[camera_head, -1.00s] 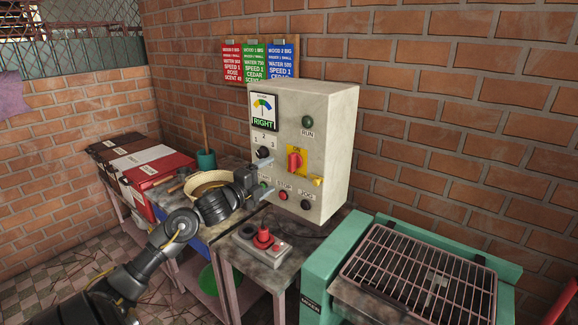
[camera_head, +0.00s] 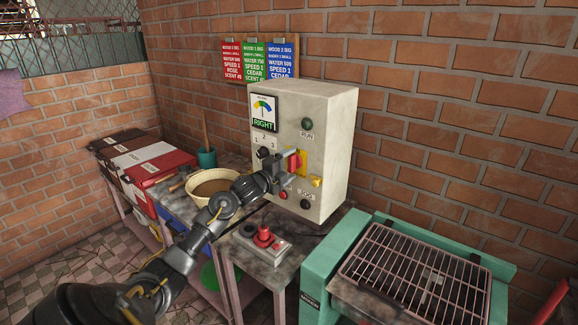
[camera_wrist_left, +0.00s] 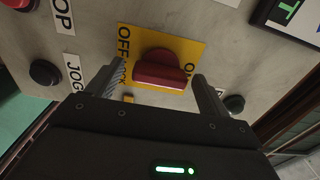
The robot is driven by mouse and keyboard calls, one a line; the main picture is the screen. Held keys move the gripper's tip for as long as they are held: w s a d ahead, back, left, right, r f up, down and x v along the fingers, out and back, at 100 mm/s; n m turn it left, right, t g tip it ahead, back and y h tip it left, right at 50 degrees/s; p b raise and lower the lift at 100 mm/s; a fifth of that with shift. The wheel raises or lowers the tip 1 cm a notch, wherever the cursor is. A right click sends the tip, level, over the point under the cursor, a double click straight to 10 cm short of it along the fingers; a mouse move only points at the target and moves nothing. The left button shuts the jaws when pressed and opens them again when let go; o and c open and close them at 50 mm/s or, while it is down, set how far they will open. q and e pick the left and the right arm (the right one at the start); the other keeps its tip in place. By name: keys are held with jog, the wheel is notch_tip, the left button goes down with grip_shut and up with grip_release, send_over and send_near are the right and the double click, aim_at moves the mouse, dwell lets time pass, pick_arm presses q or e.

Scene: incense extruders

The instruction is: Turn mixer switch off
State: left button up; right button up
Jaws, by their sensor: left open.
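The mixer switch is a red rotary knob (camera_wrist_left: 160,70) on a yellow plate (camera_wrist_left: 190,45) marked OFF and ON, on the front of the pale control box (camera_head: 330,120). In the wrist view its red grip lies roughly crosswise between my fingers. My left gripper, also in the wrist view (camera_wrist_left: 155,82), is open, with one finger on each side of the knob. I cannot tell whether the fingers touch it. My right gripper is not in view.
A black selector (camera_head: 263,153) and a green RUN lamp (camera_head: 307,124) sit near the switch; a black JOG button (camera_head: 306,204) is below. A red-topped control (camera_head: 263,235) stands on the bench below. A green mixer with a grate (camera_head: 415,275) is at right, a bowl (camera_head: 212,184) at left.

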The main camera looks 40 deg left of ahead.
pick_arm(q)
jog(key=shift+c, duration=0.4)
jog(key=c, duration=0.9)
jog(key=shift+n, duration=0.4)
jog(key=n+p, duration=0.2)
jog(key=n, duration=0.1)
jog(key=shift+r+n, duration=0.1)
jog(key=shift+n, duration=0.2)
jog(key=n+p, duration=0.3)
jog(key=n, duration=0.1)
jog(key=shift+n, duration=0.3)
jog(key=n+p, duration=0.3)
jog(key=n, duration=0.1)
jog(key=shift+n, duration=0.3)
jog(key=shift+n+p, duration=1.15)
jog(key=shift+n, duration=1.05)
